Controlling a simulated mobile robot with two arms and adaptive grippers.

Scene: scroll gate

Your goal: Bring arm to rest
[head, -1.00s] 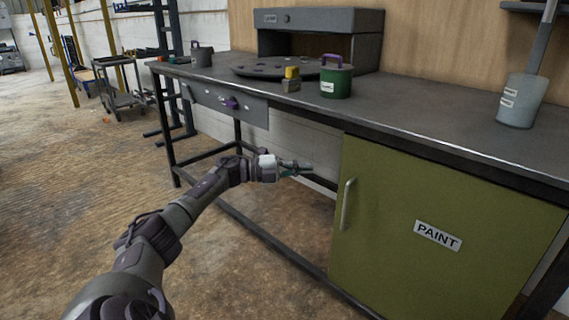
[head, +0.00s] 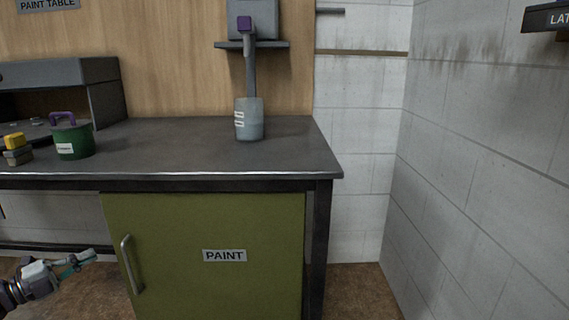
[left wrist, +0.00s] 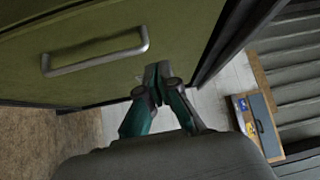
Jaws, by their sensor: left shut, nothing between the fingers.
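My left gripper (head: 78,262) is at the lower left of the head view, in front of the bench and left of the green cabinet door's handle. It is shut and empty. In the left wrist view its teal fingers (left wrist: 157,88) are together, with the cabinet door (left wrist: 95,35) and its handle (left wrist: 97,58) above and to the left. The fingers look apart from the handle. My right gripper is in neither view.
The green PAINT cabinet (head: 215,230) stands under the dark bench top (head: 185,150). On the bench are a green can (head: 72,142), yellow-topped blocks (head: 16,150) and a grey container (head: 249,125). A block wall (head: 480,170) closes the right side.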

